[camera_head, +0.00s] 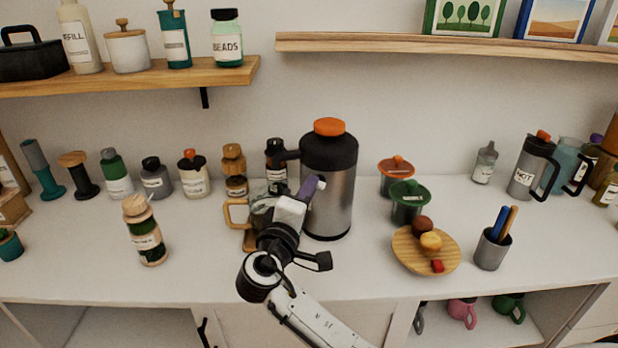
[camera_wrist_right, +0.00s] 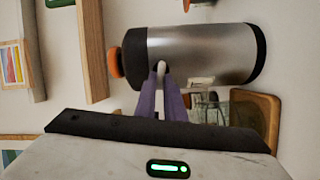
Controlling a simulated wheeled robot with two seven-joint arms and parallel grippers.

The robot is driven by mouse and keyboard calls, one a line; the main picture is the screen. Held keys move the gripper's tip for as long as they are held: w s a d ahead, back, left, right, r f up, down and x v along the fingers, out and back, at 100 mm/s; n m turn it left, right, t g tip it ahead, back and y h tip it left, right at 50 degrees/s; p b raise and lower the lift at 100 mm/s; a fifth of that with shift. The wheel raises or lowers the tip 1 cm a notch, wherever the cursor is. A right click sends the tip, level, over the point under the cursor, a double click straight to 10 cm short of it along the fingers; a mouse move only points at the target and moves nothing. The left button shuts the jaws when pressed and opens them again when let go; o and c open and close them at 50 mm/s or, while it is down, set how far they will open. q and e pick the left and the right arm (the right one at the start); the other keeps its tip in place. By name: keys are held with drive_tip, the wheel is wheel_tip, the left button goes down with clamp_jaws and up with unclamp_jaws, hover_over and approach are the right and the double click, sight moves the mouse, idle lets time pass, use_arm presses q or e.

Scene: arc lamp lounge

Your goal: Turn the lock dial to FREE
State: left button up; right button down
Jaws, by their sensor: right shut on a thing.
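A steel jug (camera_head: 328,200) with a black top and an orange cap (camera_head: 329,127) stands upright on the counter. It lies sideways across the right wrist view (camera_wrist_right: 205,55), its orange cap (camera_wrist_right: 115,62) at the left. My right gripper (camera_head: 318,184) is at the jug's front, below the black collar. In the right wrist view its purple fingers (camera_wrist_right: 163,78) are shut on a small pale piece (camera_wrist_right: 160,68) at the collar, apparently the lock dial. The orange cap is apart from the fingers. No dial marking is readable. My left gripper is not in view.
A glass vessel on a wooden stand with a wooden handle (camera_head: 236,212) is close left of my wrist. A green-lidded pot (camera_head: 408,202) and a wooden plate (camera_head: 408,258) with small items are to the right. Bottles line the wall.

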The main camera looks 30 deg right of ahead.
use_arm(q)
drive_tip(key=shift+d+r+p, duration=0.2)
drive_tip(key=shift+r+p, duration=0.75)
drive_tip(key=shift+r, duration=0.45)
use_arm(e)
drive_tip(key=shift+f+n, duration=0.15)
drive_tip(key=shift+n, duration=1.15)
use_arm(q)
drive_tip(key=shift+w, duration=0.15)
use_arm(e)
drive_tip(key=c, duration=1.8)
unclamp_jaws()
drive_tip(key=shift+c, duration=0.2)
